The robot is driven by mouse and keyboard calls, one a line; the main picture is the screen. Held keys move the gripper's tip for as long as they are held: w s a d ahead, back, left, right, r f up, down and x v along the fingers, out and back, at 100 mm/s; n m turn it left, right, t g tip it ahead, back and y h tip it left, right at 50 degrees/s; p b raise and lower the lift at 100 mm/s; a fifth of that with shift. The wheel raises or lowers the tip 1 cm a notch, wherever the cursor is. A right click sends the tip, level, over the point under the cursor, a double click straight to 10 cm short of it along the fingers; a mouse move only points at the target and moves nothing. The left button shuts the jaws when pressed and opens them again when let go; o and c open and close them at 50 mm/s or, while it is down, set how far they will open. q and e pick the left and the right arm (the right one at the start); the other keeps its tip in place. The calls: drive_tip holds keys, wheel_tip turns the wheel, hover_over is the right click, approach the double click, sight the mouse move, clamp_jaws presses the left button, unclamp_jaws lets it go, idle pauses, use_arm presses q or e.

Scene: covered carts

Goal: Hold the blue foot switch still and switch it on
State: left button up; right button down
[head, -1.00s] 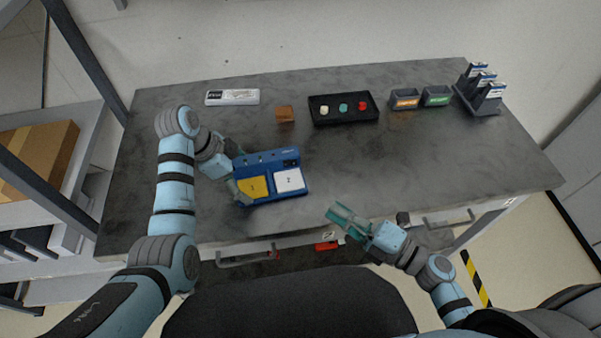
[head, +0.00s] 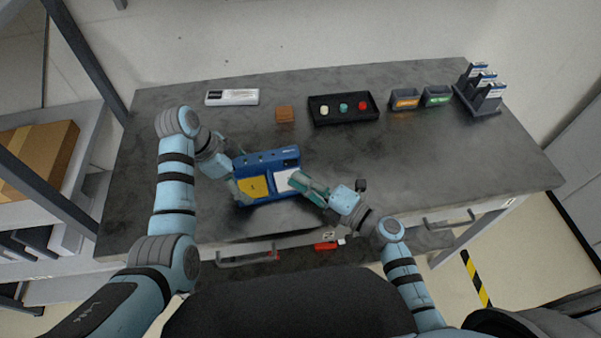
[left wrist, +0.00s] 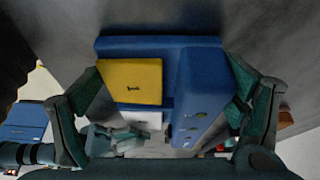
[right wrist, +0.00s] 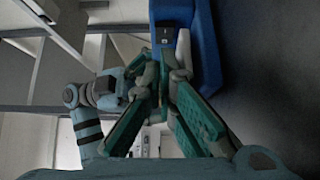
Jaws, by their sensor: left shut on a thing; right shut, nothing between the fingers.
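The blue foot switch (head: 265,160) lies on the grey table, with a yellow pedal (head: 254,187) on the left and a white pedal (head: 282,183) on the right. My left gripper (head: 236,172) is shut on its left end; the left wrist view shows the fingers on both sides of the blue body (left wrist: 197,95). My right gripper (head: 297,181) is shut and empty, its fingertips over the white pedal and partly hiding it. In the right wrist view the closed fingertips (right wrist: 160,62) are close to the foot switch (right wrist: 207,50). I cannot tell whether they touch the pedal.
A brown block (head: 285,114) and a black tray (head: 320,122) with coloured buttons stand behind the foot switch. A white-labelled box (head: 232,97) lies at the back left. The table's right side is clear.

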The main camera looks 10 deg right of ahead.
sight(290, 163)
drive_tip(key=shift+w+d, duration=0.1)
drive_tip(key=shift+w, duration=0.8)
drive_tip(key=shift+w+d, duration=0.15)
drive_tip(key=shift+w, duration=0.2)
drive_tip(key=shift+w+d+n+g+y, duration=0.15)
drive_tip(key=shift+w+n+g+y, duration=0.15)
drive_tip(key=shift+n+g+y, duration=0.15)
drive_tip(key=shift+s, duration=0.15)
